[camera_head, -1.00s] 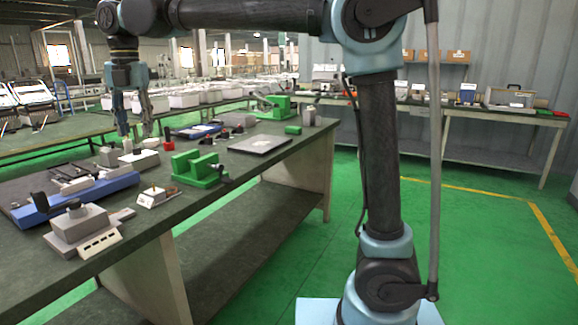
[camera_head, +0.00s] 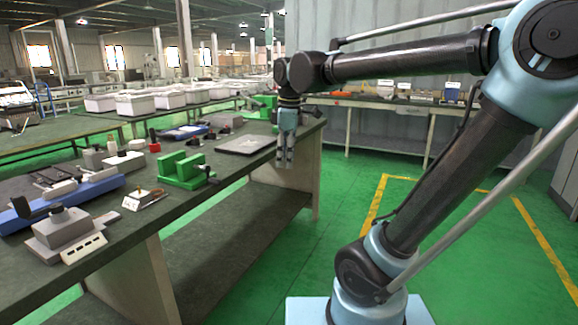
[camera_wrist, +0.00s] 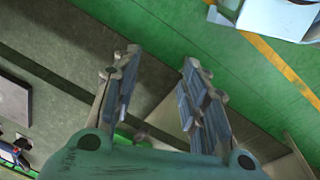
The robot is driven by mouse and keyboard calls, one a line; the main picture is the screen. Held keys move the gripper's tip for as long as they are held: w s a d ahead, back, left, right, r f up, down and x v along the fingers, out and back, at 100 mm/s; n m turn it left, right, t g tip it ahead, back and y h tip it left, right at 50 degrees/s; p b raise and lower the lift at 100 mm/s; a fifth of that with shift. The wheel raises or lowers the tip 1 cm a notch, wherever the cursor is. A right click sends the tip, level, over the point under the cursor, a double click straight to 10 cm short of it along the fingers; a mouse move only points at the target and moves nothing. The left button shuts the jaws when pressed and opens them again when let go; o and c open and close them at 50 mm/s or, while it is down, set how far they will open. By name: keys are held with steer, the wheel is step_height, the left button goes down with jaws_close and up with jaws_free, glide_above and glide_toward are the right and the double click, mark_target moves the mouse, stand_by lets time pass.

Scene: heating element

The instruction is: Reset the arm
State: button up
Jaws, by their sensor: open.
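My gripper (camera_head: 285,160) hangs pointing down at the right edge of the workbench (camera_head: 252,172) in the head view. In the wrist view my gripper (camera_wrist: 158,85) has its two fingers spread apart with nothing between them. Green floor and the bench edge show below and beyond the fingers. My arm reaches in from the right, its upper links raised.
On the bench stand a green vise (camera_head: 183,169), a dark flat plate (camera_head: 246,144), a blue-based fixture (camera_head: 70,200) and a grey block device (camera_head: 62,228). A back table (camera_head: 380,103) stands by the wall. The green floor right of the bench is open.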

steer(key=s+d+f+m, duration=0.6)
steer(key=d+f+m, duration=0.2)
steer(key=d+f, duration=0.2)
steer(key=s+d+f+m+t, duration=0.1)
steer(key=s+d+f+m, duration=0.5)
steer(key=d+f+m, duration=0.2)
step_height(320, 180, down, 3)
steer(key=shift+s+d+m+h, duration=0.3)
steer(key=shift+d+h, duration=0.1)
steer(key=shift+d, duration=0.6)
steer(key=shift+c, duration=0.8)
